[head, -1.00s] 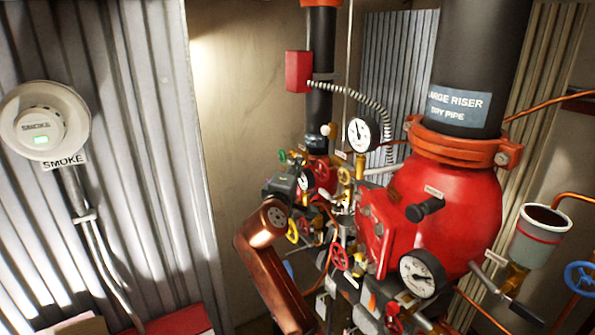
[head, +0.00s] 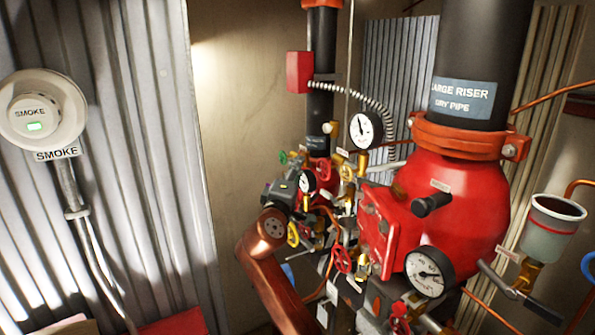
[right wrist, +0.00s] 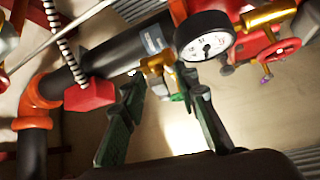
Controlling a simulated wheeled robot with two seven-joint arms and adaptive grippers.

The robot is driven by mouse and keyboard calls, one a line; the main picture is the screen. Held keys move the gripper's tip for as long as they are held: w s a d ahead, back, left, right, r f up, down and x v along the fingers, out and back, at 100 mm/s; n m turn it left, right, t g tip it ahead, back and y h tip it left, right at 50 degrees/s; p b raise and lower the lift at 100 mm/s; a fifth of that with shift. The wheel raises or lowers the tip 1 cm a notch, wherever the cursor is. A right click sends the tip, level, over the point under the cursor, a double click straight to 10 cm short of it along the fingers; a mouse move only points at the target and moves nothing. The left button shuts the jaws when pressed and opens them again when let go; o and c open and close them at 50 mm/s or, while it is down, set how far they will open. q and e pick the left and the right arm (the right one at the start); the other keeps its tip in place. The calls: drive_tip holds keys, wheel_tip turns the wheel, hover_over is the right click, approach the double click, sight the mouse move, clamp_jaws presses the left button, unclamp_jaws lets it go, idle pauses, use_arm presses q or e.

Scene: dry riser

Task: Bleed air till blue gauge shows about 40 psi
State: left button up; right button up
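No gauge in view is clearly blue. White-faced gauges with black rims show in the head view: one upper (head: 365,130), a small one (head: 307,181) near my right gripper, and a large one (head: 429,272) low on the red riser valve. My right gripper (head: 286,191) is at the left side of the valve cluster, partly hidden by my copper-coloured arm. In the right wrist view its green fingers (right wrist: 160,84) are apart, with a brass fitting (right wrist: 157,66) beyond and between the tips. A gauge (right wrist: 205,40) is just past the right finger. My left gripper is out of view.
A red box (head: 298,72) with striped conduit is above. A cup (head: 551,225) and blue handwheel (head: 589,266) are right.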

drive_tip(key=v, duration=1.2)
drive_tip(key=shift+f, duration=0.1)
